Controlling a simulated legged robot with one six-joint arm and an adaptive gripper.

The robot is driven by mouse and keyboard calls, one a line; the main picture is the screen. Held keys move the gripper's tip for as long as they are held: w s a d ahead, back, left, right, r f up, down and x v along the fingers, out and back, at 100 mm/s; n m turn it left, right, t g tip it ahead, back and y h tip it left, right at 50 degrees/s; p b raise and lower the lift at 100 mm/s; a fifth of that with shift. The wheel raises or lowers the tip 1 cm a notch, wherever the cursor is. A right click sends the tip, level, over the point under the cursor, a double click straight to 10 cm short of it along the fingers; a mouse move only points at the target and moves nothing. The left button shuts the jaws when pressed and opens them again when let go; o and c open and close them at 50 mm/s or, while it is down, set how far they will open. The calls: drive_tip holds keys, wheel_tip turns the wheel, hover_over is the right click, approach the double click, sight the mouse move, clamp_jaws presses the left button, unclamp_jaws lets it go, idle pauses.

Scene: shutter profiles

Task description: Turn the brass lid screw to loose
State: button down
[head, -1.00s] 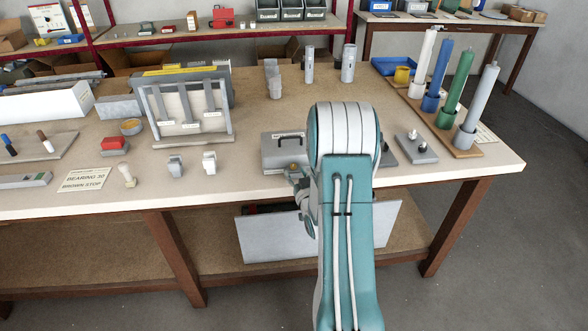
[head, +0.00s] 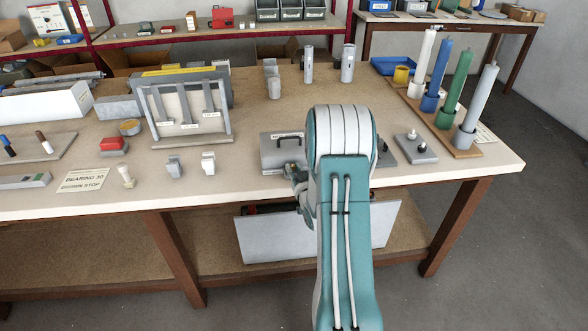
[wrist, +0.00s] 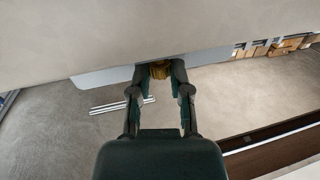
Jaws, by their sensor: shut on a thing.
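The grey box (head: 270,152) with a dark carry handle (head: 290,139) stands near the front edge of the workbench. My arm hides its right part. My gripper (head: 296,175) is at the front of this box in the head view, small and partly hidden by my arm. In the wrist view my gripper (wrist: 160,76) has its two dark fingers closed around the brass screw (wrist: 160,69), against a pale grey surface. Only a small part of the screw shows between the fingers, so its turn angle cannot be read.
Two small grey-white pieces (head: 208,162) stand left of the box. Coloured tubes (head: 438,75) stand upright at the right. The bench (head: 250,110) is clear behind the box.

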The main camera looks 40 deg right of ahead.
drive_tip(key=shift+d+n+t+y, duration=0.2)
drive_tip(key=shift+n+t+y, duration=0.3)
drive_tip(key=shift+n+y, duration=1.3)
drive_tip(key=shift+m+y, duration=0.3)
drive_tip(key=shift+y, duration=0.2)
drive_tip(key=c, duration=0.6)
unclamp_jaws()
drive_tip(key=s, duration=0.8)
drive_tip(key=s+a, duration=0.1)
drive_tip(key=s, duration=0.3)
